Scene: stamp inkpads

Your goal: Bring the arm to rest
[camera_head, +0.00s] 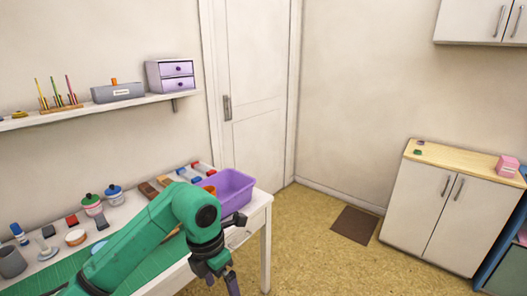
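My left arm, green with dark joints, reaches in from the lower left over the table's front edge. Its dark gripper (220,277) hangs pointing down in front of the table, beside the table's right leg. I see nothing held in it, but the fingers are small and dark, so their opening is unclear. My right gripper is not in view.
The white table (259,205) carries a green mat (52,276), a purple bin (236,188), stamps and inkpads. A wall shelf (88,108) hangs above. A cabinet (437,215) stands at right. The floor between, with a brown mat (355,224), is open.

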